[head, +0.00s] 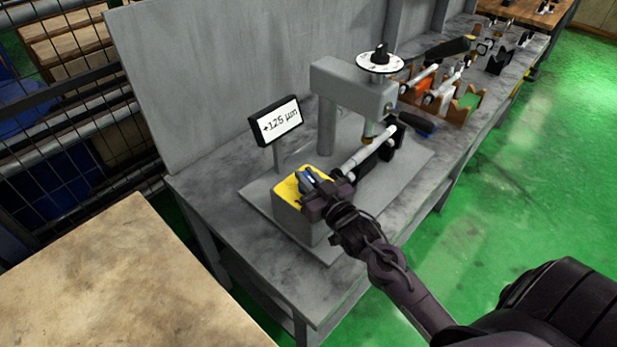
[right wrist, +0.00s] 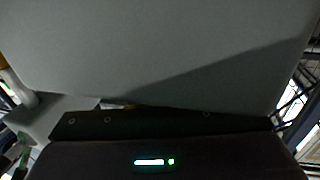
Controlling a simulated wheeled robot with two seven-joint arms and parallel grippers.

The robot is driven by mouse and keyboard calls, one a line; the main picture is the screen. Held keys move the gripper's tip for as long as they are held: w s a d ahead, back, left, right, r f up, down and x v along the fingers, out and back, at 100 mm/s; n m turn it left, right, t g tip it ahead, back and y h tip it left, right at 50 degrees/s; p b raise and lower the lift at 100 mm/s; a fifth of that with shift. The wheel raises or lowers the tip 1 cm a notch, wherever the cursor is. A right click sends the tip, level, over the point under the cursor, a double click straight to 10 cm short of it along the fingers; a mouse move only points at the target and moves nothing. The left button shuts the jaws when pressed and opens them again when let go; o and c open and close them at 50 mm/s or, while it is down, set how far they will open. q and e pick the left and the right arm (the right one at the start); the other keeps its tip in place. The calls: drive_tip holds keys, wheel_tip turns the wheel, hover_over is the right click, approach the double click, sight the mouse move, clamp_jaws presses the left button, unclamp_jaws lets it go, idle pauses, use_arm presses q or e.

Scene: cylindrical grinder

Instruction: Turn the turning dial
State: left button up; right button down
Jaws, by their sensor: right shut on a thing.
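A white round dial with a black knob (head: 380,57) stands on top of the grey gauge arm (head: 345,85), apart from my grippers. A grey box with a yellow top (head: 285,190) stands at the front of the machine's base plate. My right gripper (head: 309,184) is at this yellow top and is shut on a small part there. The gripper hides most of that part, so I cannot tell its shape. In the right wrist view, a plain grey surface (right wrist: 150,50) fills the space beyond the dark gripper body. My left gripper is not in view.
A small display (head: 277,121) reads +125 µm. A light cylinder (head: 368,150) lies in dark supports under the gauge arm. Racks with several tools (head: 450,95) stand farther along the grey bench. A wooden table (head: 120,285) is at the lower left; green floor lies at the right.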

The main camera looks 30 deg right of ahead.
sight(314, 185)
drive_tip(key=c, duration=1.4)
unclamp_jaws()
drive_tip(key=shift+w, duration=0.15)
drive_tip(key=s, duration=0.2)
drive_tip(key=s+b, duration=0.1)
drive_tip(key=s, duration=0.4)
drive_tip(key=shift+d+f+b, duration=0.1)
drive_tip(key=shift+d+b, duration=0.15)
drive_tip(key=shift+b, duration=0.05)
drive_tip(key=shift+s, duration=0.45)
